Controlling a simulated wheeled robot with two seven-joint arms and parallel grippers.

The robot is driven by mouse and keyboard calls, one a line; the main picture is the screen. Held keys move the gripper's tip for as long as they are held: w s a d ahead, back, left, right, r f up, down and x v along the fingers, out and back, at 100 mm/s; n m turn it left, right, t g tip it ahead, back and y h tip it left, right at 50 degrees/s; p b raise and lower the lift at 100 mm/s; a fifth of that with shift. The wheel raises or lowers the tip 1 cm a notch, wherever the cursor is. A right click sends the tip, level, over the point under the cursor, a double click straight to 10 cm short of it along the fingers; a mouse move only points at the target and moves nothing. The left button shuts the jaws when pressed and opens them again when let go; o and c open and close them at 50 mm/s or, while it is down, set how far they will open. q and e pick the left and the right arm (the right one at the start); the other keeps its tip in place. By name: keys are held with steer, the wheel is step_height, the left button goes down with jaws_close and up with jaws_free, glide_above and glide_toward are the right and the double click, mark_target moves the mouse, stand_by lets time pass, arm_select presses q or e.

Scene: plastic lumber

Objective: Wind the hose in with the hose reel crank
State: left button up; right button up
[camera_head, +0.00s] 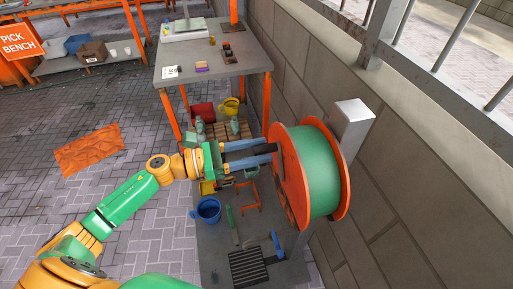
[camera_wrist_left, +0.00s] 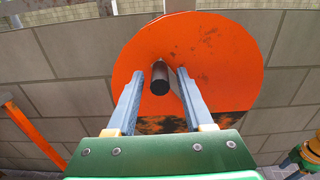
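The hose reel has an orange disc side (camera_head: 290,170) and a green drum (camera_head: 320,170), mounted by the wall at right in the head view. Its orange disc (camera_wrist_left: 215,50) fills the upper middle of the left wrist view. A dark crank handle (camera_wrist_left: 160,80) sticks out from the disc toward my wrist camera. My left gripper (camera_head: 273,149) is at the disc face. In the wrist view its two blue-grey fingers (camera_wrist_left: 160,72) stand on either side of the handle, with a gap at each side. The handle is mostly hidden in the head view.
A grey workbench (camera_head: 225,65) with small items stands beyond the reel. Below the reel are a blue bucket (camera_head: 208,210) and a black grate (camera_head: 250,267). The block wall (camera_head: 400,190) is close on the right. Paved floor on the left is mostly clear.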

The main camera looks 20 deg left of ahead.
arm_select(q)
jaws_close()
stand_by(1.2)
